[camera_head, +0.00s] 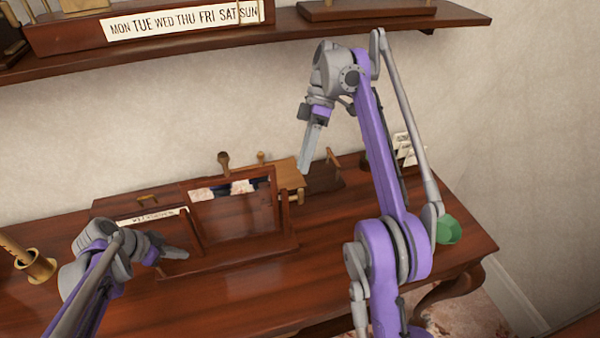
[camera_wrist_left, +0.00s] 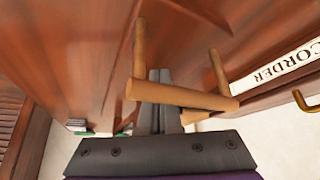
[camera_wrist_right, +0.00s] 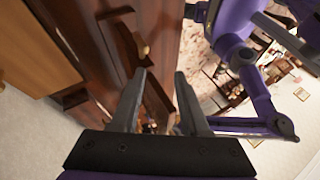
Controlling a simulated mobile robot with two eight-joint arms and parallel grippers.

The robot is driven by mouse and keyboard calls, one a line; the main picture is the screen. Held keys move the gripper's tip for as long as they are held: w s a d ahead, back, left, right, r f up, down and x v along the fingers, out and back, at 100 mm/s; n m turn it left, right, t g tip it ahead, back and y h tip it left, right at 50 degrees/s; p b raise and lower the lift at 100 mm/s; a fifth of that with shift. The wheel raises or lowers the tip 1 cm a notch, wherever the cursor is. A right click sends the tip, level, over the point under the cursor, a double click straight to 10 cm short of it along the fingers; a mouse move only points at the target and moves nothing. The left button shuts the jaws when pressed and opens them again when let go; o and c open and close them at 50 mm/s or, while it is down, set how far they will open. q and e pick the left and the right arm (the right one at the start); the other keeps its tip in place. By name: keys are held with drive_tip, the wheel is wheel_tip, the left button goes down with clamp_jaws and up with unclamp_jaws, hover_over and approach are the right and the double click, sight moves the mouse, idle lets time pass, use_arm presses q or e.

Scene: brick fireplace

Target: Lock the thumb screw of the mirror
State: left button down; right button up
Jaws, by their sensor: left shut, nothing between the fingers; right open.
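The mirror (camera_head: 235,212) stands on the desk in a dark wooden frame; its glass reflects part of the room. A small brass-coloured piece (camera_head: 299,194) sits at the frame's right side; I cannot tell whether it is the thumb screw. A round brass knob (camera_wrist_right: 144,50) on dark wood shows beyond my right fingertips. My right gripper (camera_head: 304,167) is open and empty, pointing down, above and behind the mirror's right side; its spread fingers show in the right wrist view (camera_wrist_right: 160,80). My left gripper (camera_head: 186,254) is shut and empty by the mirror's lower left; a wooden handle (camera_wrist_left: 180,95) crosses before its fingers.
A labelled wooden box (camera_head: 150,216) stands behind and left of the mirror. A brass holder (camera_head: 38,267) is at the desk's left, a green cup (camera_head: 449,229) at its right. A wall shelf (camera_head: 290,27) runs above. The front of the desk (camera_head: 270,305) is clear.

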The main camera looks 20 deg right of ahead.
sight(303, 189)
drive_tip(key=s+d+r+n+t, duration=0.2)
drive_tip(key=d+t, duration=0.1)
drive_tip(key=t, duration=0.2)
drive_tip(key=x, duration=1.1)
drive_tip(key=shift+w+f, duration=0.15)
drive_tip(key=shift+f, duration=0.3)
clamp_jaws()
